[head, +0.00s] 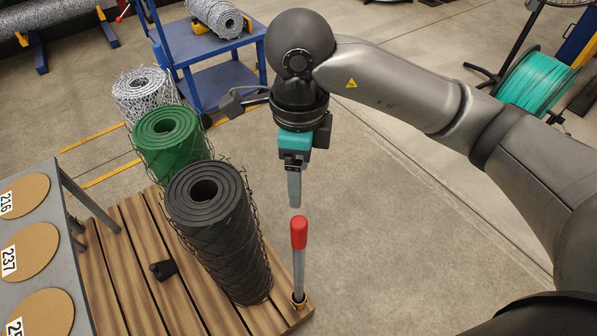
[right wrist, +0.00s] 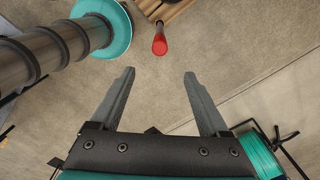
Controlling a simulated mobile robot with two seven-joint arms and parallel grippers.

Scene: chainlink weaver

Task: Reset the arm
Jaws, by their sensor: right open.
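My right arm comes in from the right in the head view and bends down at the wrist. My right gripper (head: 294,203) hangs over the floor, pointing down, just above the red-topped post (head: 299,233) in the picture. In the right wrist view the two fingers of my right gripper (right wrist: 159,74) are spread apart, with only floor between them. The post's red top (right wrist: 160,43) shows beyond the fingertips there, apart from them. My left gripper is in neither view.
A wooden pallet (head: 112,283) holds a black mesh roll (head: 212,235), a green roll (head: 170,140) and a small black piece (head: 163,270). A silver wire roll (head: 145,92) and blue cart (head: 205,90) stand behind. A grey table (head: 72,265) is left. Floor right of the pallet is clear.

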